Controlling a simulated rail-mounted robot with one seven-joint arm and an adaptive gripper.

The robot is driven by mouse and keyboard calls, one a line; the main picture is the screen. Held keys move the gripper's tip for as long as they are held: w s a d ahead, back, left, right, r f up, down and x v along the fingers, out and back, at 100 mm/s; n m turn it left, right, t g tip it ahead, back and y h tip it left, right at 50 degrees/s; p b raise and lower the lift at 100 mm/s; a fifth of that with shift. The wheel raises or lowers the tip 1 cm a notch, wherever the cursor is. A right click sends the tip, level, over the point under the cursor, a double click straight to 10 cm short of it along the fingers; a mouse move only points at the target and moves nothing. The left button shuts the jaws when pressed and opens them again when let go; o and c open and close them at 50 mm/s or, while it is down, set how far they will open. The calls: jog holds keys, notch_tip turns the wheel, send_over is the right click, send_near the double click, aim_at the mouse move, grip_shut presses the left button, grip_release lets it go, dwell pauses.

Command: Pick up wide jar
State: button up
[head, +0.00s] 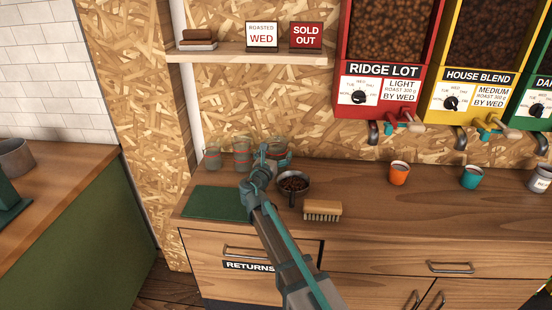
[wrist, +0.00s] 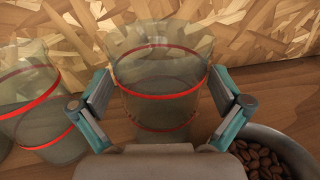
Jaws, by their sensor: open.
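Three clear jars with red bands stand in a row at the back of the counter in the head view. The rightmost (head: 277,146) looks widest and is partly hidden by my gripper (head: 268,156); I take it as the wide jar. The other two are a middle jar (head: 242,152) and a smaller left jar (head: 212,158). In the wrist view, a wide clear jar (wrist: 160,70) stands upright between the open fingers of my gripper (wrist: 160,88), one finger on each side. I cannot tell whether the fingers touch it. Another jar (wrist: 35,105) stands close on the left.
A dark pan of beans (head: 294,184) sits close to the right of my gripper, also at the wrist view's lower right (wrist: 265,150). A brush (head: 322,209) and a green mat (head: 216,203) lie in front. Orange (head: 398,174) and teal (head: 471,178) cups stand farther right.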

jog(key=shift+w+d, duration=0.15)
jog(key=shift+w, duration=0.4)
jog(key=shift+c, duration=0.2)
jog(key=c, duration=1)
